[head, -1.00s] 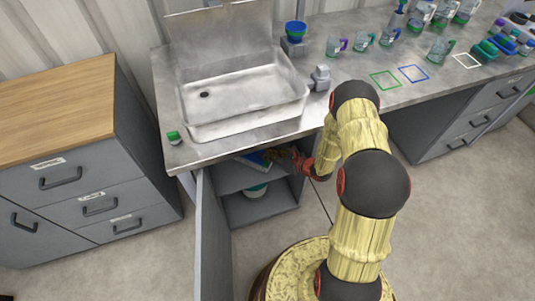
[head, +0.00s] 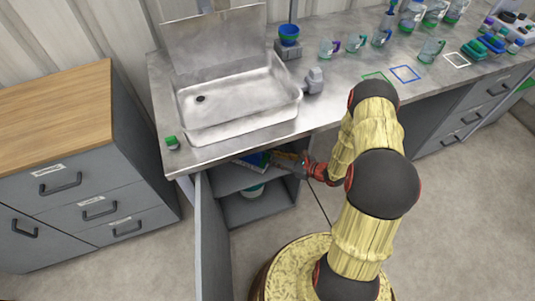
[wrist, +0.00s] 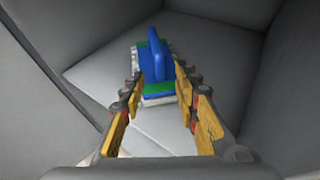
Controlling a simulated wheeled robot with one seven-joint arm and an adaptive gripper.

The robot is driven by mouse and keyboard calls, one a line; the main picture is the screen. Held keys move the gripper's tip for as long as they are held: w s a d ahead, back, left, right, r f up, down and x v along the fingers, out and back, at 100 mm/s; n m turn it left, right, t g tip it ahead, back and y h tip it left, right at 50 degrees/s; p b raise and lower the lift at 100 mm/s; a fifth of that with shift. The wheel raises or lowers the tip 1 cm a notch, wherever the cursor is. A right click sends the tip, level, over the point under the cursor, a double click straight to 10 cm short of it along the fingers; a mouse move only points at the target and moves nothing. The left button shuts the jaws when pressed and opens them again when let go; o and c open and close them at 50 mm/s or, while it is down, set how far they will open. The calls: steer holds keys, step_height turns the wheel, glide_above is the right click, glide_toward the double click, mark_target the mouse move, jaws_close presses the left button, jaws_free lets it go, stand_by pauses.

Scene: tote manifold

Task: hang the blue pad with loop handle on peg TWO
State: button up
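The blue pad with loop handle (wrist: 152,62) lies inside a grey cabinet compartment in the wrist view. Its blue handle stands up from a blue and green top, with a pale layer below. In the head view the pad (head: 257,159) shows partly under the counter edge. My gripper (wrist: 159,72) is open, its yellow-padded fingers on either side of the view with the pad ahead between their tips. I see no contact. In the head view my gripper (head: 290,162) reaches into the cabinet opening from the right. I cannot make out peg TWO in either view.
The cabinet (head: 238,180) is under the sink (head: 240,100), with its door (head: 210,235) open on the left. A white and teal item (head: 252,191) stands on its lower level. Drawers (head: 85,195) stand at left. Glassware and coloured outlines occupy the counter at right.

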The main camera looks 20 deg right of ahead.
steer(key=p+v, duration=0.1)
steer(key=v, duration=0.3)
steer(key=shift+s+d+r, duration=0.15)
steer(key=shift+s+d, duration=0.05)
steer(key=shift+s, duration=0.15)
